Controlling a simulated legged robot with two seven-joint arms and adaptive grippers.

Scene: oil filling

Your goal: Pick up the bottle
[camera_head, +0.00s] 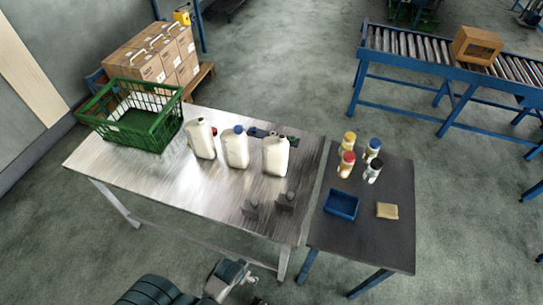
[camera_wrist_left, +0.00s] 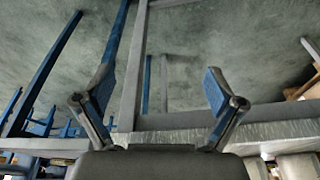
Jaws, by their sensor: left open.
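Three white bottles stand upright in a row on the metal table (camera_head: 120,165) in the head view: the left one (camera_head: 201,140), the middle one (camera_head: 235,149) with a blue cap, and the right one (camera_head: 275,157). Several smaller bottles with coloured caps, one of them yellow (camera_head: 347,145), stand on the dark side table (camera_head: 350,245). My left gripper (camera_wrist_left: 158,88) is open in the left wrist view, with nothing between its blue-padded fingers. Part of my arm shows at the bottom of the head view, apart from the bottles. My right gripper is not in view.
A green basket (camera_head: 160,130) stands at the metal table's left end. A blue tray (camera_head: 341,205) and a tan block (camera_head: 387,211) lie on the side table. Cartons (camera_head: 140,66) are stacked behind.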

